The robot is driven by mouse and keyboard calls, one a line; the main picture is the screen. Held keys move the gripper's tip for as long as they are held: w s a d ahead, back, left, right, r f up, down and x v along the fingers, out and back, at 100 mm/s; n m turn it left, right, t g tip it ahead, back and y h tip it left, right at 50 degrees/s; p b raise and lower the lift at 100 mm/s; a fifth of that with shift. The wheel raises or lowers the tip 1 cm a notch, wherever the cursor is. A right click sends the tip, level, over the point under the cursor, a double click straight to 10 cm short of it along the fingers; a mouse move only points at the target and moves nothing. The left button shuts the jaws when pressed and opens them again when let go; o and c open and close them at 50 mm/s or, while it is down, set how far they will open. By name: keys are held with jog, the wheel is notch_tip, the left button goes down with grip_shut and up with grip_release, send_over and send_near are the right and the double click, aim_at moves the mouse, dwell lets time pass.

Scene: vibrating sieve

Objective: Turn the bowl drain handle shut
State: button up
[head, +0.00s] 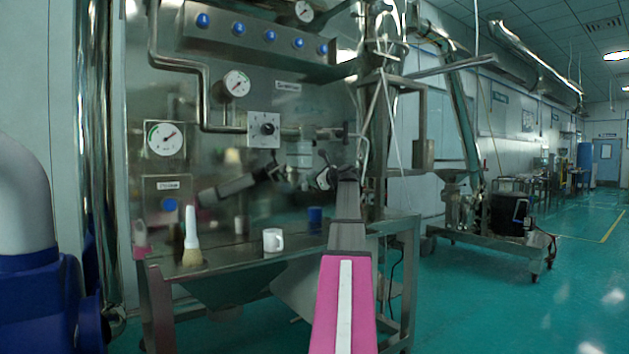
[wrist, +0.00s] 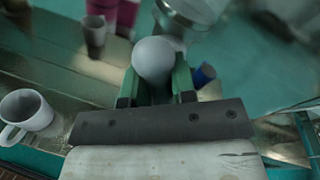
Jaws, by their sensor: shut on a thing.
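My gripper (wrist: 156,84) is shut on a pale grey ball knob (wrist: 153,60) in the wrist view. Its green fingers press on the left and right sides of the knob, which I take to be the end of the bowl drain handle. The shaft behind the knob and the drain itself cannot be made out. In the head view my arm reaches forward over the right part of the steel bench, and my gripper (head: 337,177) is at its far end in front of the steel panel. The handle is not clear there.
A white mug (head: 273,240), a brush (head: 191,240) and a blue cup (head: 315,214) stand on the steel bench (head: 225,262). The mug also shows at the left of the wrist view (wrist: 26,108). Pipes and gauges cover the panel behind.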

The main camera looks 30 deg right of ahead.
jog(key=n+h, duration=0.1)
jog(key=n, duration=0.4)
jog(key=shift+a+f+n+g, duration=0.1)
jog(key=shift+n+g, duration=0.2)
jog(key=n+h, duration=0.1)
jog(key=n, duration=0.3)
jog(key=shift+h, duration=0.3)
dwell(0.3)
jog(key=o, duration=0.9)
jog(key=shift+s, duration=0.1)
jog(key=a+v, duration=0.1)
jog(key=v, duration=0.9)
jog(key=shift+s+d, duration=0.35)
jog(key=shift+d, duration=0.1)
